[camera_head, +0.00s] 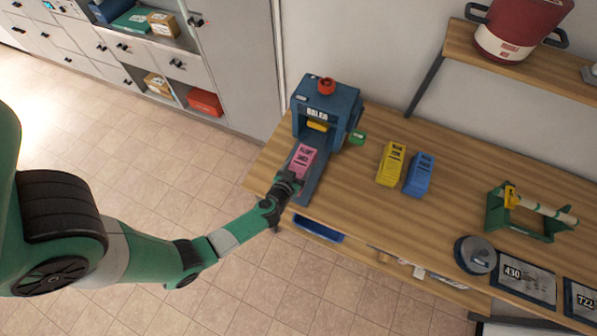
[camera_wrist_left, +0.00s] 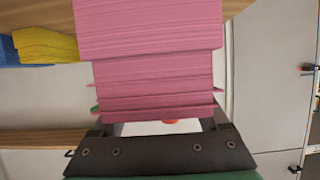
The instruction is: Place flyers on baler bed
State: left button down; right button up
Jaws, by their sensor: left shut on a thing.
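A pink flyer stack (camera_head: 302,158) is over the baler bed (camera_head: 312,189), the blue-grey tray in front of the blue baler (camera_head: 343,103). My left gripper (camera_head: 291,180) is shut on the near end of this stack. In the left wrist view the pink stack (camera_wrist_left: 150,40) fills the space in front of the jaws and hides most of the fingers. I cannot tell whether it touches the bed. My right gripper is not in view.
The wooden table (camera_head: 365,220) has free room between the bed and the yellow stack. A small green object (camera_head: 358,137) lies beside the baler. A green roll stand (camera_head: 527,212) and a round grey tin (camera_head: 475,254) are farther right. A shelf (camera_head: 525,67) hangs above.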

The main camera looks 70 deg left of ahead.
pick_arm(q)
jog(key=shift+w+a+f, duration=0.1)
jog(key=shift+a+f, duration=0.45)
jog(key=shift+f, duration=0.25)
jog(key=shift+w+a, duration=0.1)
jog(key=shift+a, duration=0.05)
jog(key=shift+a+f+b, duration=0.1)
jog(key=shift+f+b, duration=0.15)
jog(key=shift+b, duration=0.2)
jog(key=f+b, duration=0.3)
jog(key=b, duration=0.1)
jog(key=shift+a+f, duration=0.3)
jog(key=shift+f, duration=0.1)
jog(key=shift+w+r, duration=0.1)
jog(key=shift+r, duration=0.1)
grip_release()
jog(key=shift+f, duration=0.2)
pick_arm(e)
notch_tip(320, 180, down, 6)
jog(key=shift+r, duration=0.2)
